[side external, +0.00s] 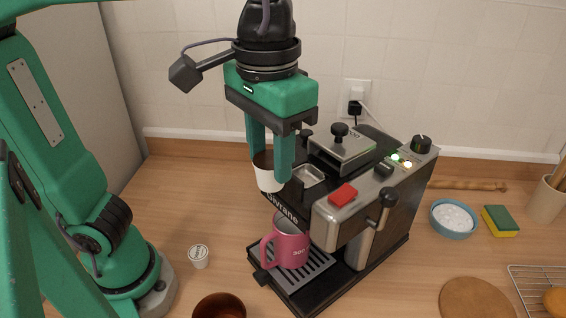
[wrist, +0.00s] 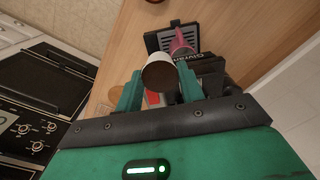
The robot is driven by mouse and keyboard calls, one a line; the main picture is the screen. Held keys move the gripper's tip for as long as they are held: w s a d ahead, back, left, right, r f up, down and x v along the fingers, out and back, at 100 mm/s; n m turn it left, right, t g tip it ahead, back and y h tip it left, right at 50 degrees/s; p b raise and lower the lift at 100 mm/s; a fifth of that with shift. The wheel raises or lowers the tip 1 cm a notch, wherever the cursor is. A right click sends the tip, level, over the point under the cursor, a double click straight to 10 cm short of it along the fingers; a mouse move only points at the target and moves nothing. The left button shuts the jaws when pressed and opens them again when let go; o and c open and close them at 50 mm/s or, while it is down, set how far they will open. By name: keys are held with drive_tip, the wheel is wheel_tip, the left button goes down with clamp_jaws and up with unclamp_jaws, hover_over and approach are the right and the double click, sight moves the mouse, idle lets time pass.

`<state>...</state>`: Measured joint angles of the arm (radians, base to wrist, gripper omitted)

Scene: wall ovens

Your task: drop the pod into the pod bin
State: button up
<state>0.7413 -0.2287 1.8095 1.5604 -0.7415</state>
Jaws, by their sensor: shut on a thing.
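My gripper (side external: 271,170) points down in front of the coffee machine (side external: 335,235), high above the pink mug. It is shut on a white, cup-shaped pod (side external: 266,182) with a brown face. The pod (wrist: 158,74) also shows between the fingers in the wrist view, brown face towards the camera. A second, small white pod (side external: 199,256) with a printed lid stands on the counter at the left. A dark brown round bowl (side external: 219,306) is cut off by the bottom edge; I cannot tell whether it is the pod bin, and its inside is mostly hidden.
The pink mug (side external: 290,243) stands on the machine's drip tray (side external: 311,275). The machine's top has a lidded part (side external: 341,148) and a small open metal tray (side external: 308,175). A blue bowl (side external: 453,217) and sponge (side external: 500,221) lie right. The counter left of the machine is mostly clear.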

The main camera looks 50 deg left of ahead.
drive_tip(key=s+f, duration=0.1)
drive_tip(key=s, duration=1)
wheel_tip(320, 180, down, 14)
drive_tip(key=shift+d+f, duration=0.25)
drive_tip(key=shift+d, duration=0.05)
drive_tip(key=shift+f, duration=0.1)
drive_tip(key=shift+f, duration=2.85)
drive_tip(key=o, duration=1)
drive_tip(key=shift+r, duration=0.1)
